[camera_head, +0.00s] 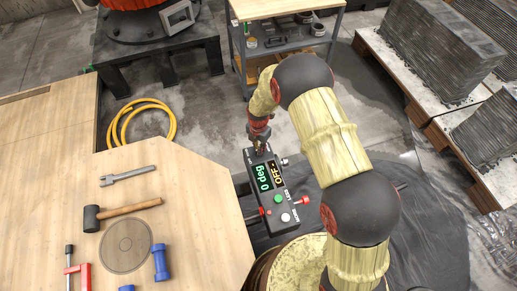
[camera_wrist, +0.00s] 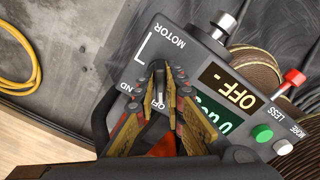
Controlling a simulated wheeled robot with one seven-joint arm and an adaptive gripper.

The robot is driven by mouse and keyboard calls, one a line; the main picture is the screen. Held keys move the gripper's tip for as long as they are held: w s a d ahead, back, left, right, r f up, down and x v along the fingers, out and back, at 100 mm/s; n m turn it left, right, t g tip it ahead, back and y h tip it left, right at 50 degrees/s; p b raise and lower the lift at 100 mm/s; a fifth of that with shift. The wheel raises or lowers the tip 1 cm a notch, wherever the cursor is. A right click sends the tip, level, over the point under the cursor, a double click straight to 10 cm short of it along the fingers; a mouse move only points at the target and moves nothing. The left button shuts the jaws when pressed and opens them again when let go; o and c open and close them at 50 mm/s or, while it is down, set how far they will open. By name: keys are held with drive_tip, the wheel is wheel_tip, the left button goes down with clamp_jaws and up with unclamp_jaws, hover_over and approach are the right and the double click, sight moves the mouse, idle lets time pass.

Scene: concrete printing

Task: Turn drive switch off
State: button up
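The dark grey control box (camera_head: 273,198) hangs by the table's right edge, with lit displays reading "OFF-" and "0 deg" in the head view. The drive switch, a small grey lever (camera_wrist: 159,83), sits at the box's "MOTOR" end in the wrist view. Letters like "OFF" show just below it and "ND" to its left. My gripper (camera_wrist: 160,82) reaches over this end with its two brown, worn-looking fingertips drawn close together on either side of the lever. Whether they press on it I cannot tell. In the head view my gripper (camera_head: 260,146) is at the box's far end, and it hides the switch.
The box also carries a red-capped lever (camera_head: 302,201), a green button (camera_head: 278,199), a white button (camera_head: 286,217) and a silver knob (camera_wrist: 223,25). A wooden table (camera_head: 190,190) with a hammer (camera_head: 120,212) and other tools lies left. A yellow hose (camera_head: 111,128) lies beyond.

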drive_tip(key=o, duration=0.4)
wheel_tip(320, 180, up, 12)
idle(0.7)
idle(0.4)
